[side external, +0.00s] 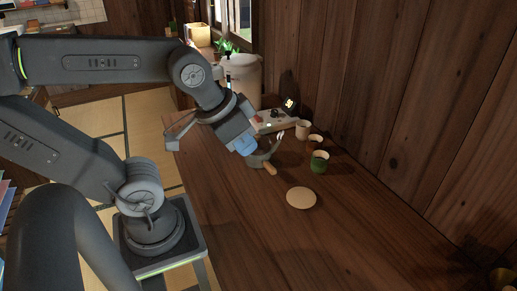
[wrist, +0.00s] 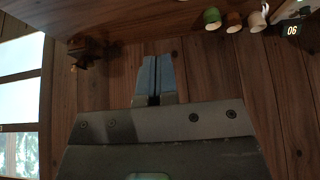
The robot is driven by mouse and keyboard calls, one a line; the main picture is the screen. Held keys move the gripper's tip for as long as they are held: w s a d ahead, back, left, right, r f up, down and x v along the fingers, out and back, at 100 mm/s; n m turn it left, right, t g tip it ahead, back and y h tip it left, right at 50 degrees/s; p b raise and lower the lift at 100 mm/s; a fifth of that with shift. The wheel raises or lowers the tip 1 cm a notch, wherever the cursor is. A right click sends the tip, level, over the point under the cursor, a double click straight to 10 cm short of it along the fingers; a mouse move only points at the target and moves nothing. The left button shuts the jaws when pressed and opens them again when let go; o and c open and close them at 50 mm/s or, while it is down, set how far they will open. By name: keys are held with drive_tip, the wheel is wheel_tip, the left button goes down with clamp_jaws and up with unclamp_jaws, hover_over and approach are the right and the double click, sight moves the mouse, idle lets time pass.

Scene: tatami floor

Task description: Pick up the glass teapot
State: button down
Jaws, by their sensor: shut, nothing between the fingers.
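A greyish see-through pot with a wooden handle (side external: 270,168), which looks like the glass teapot (side external: 261,160), stands on the wooden table in the side view. My gripper partly hides it. My gripper (side external: 247,149) is in front of or above the pot in that view; I cannot tell whether they touch. In the wrist view my gripper (wrist: 153,78) has its blue-grey fingers together with nothing between them, against a wood-plank background. I cannot make out the teapot in the wrist view.
A green cup (side external: 319,162), a brown cup (side external: 315,141) and a pale cup (side external: 302,130) stand right of the pot. A round tan disc (side external: 301,197) lies in front. A small digital clock (wrist: 292,30) is at the wrist view's top right.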

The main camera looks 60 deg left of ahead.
drive_tip(key=c, duration=1.8)
unclamp_jaws()
drive_tip(key=o, duration=0.9)
drive_tip(key=shift+f, duration=0.1)
